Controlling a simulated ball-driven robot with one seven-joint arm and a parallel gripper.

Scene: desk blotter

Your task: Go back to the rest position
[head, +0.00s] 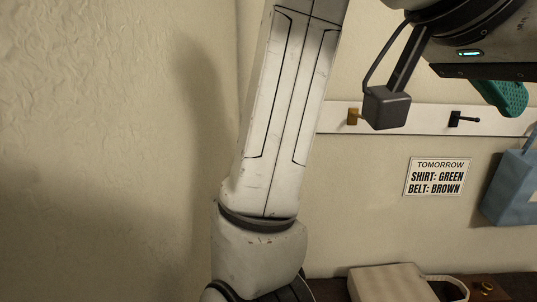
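My gripper (482,70) shows only in part at the upper right of the head view, in front of the wall. Its dark housing carries a small lit green light. A dark box on a bracket hangs beside it on the left. The fingertips are not clearly visible, so I cannot tell whether they are open or shut. A teal-green object with small dots (508,97) shows just below the housing at the right. I cannot tell whether it is held or hangs behind. My white arm fills the middle of the view.
A white rail (427,118) on the wall bears an orange-brown peg (353,117) and a black peg (463,119). A sign (436,177) is below it. A blue bag (514,190) hangs at right. A cream bag-like object (390,284) rests on a dark brown surface (330,289).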

